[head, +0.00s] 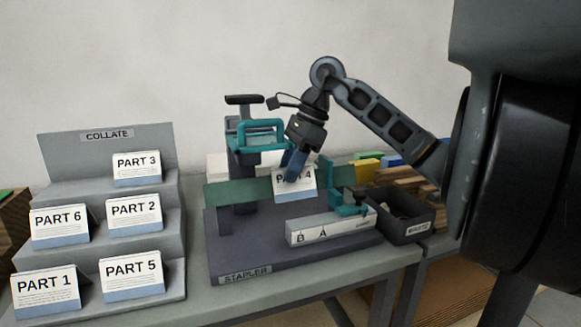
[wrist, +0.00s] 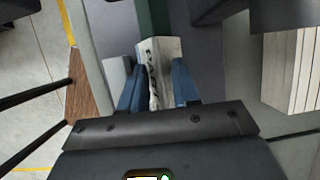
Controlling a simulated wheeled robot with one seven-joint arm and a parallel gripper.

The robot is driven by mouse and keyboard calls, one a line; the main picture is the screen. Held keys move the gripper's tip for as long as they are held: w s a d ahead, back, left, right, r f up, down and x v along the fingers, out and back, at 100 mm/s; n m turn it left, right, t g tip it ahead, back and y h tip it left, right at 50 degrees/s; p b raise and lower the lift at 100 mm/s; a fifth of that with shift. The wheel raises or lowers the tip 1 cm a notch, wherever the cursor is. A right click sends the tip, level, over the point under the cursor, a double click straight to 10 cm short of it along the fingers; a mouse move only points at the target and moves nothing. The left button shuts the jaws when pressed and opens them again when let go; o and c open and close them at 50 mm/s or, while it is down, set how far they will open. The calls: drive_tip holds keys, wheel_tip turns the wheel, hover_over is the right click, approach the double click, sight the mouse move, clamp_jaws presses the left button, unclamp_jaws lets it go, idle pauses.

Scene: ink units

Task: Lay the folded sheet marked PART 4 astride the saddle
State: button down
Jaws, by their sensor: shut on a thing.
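The folded sheet marked PART 4 (head: 308,187) is at the right part of the green saddle (head: 236,193). My gripper (head: 293,168) is shut on it from above, and a finger covers part of its label. In the wrist view the sheet (wrist: 158,62) stands between the two blue fingers (wrist: 156,88), in line with the green saddle (wrist: 152,18). Its printed front panel hangs before the bar in the head view. I cannot tell whether the fold rests on the saddle or is just above it.
The grey COLLATE rack (head: 107,136) at left holds PART 1, 2, 3, 5 and 6. The teal stapler head (head: 258,135) stands left of my gripper. A teal clamp piece (head: 347,205), a white block marked B and A (head: 318,232) and a dark bin (head: 408,226) are to the right.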

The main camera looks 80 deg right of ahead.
drive_tip(key=shift+f+b, duration=0.15)
drive_tip(key=shift+b, duration=0.55)
drive_tip(key=c, duration=0.8)
unclamp_jaws()
drive_tip(key=shift+o, duration=0.2)
drive_tip(key=shift+r+p, duration=1.15)
drive_tip(key=shift+r, duration=2.9)
